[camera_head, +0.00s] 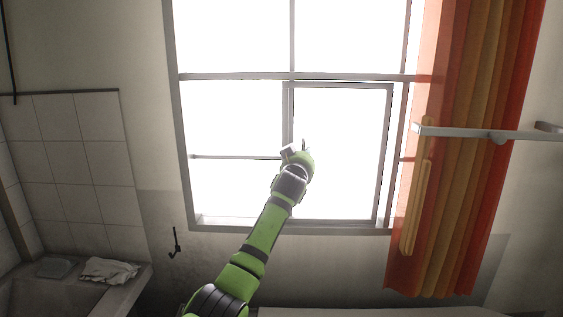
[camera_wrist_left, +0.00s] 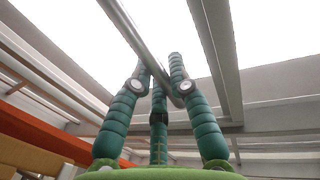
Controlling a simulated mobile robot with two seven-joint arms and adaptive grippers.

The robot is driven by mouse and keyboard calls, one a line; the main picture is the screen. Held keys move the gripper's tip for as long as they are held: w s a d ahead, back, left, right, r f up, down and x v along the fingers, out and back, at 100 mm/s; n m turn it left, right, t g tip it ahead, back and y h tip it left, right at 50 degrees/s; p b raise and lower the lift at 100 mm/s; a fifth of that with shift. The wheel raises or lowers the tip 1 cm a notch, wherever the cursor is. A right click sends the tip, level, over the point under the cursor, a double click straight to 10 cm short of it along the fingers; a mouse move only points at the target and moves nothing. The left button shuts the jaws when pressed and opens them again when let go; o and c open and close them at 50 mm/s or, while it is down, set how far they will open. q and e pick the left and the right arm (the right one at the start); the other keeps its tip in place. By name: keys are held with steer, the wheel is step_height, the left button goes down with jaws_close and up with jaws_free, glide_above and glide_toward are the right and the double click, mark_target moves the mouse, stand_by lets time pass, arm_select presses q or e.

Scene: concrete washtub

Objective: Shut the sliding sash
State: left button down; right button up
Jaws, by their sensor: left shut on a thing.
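The sliding sash (camera_head: 384,150) is a grey-framed pane in the lower right part of the window. A narrow bright gap shows between its right stile and the window frame's right side. My left gripper (camera_head: 297,149) is at the sash's left stile, about mid-height, and partly hides it. In the left wrist view my left gripper (camera_wrist_left: 161,75) has its teal fingers closed around a slim grey metal bar (camera_wrist_left: 140,37). My right gripper is not in view.
The window frame (camera_head: 183,150) surrounds the panes. An orange and yellow curtain (camera_head: 460,170) hangs at the right, with a metal rail (camera_head: 470,132) across it. A concrete washtub (camera_head: 125,291) with a cloth (camera_head: 109,270) stands lower left. A black hook (camera_head: 175,243) is on the wall.

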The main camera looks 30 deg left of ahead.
arm_select(q)
steer(key=shift+w+d, duration=0.4)
steer(key=shift+d, duration=0.25)
steer(key=c, duration=1.2)
jaws_free()
steer(key=shift+o, duration=0.2)
steer(key=shift+a, duration=0.1)
steer(key=shift+s, duration=0.1)
steer(key=v, duration=1.2)
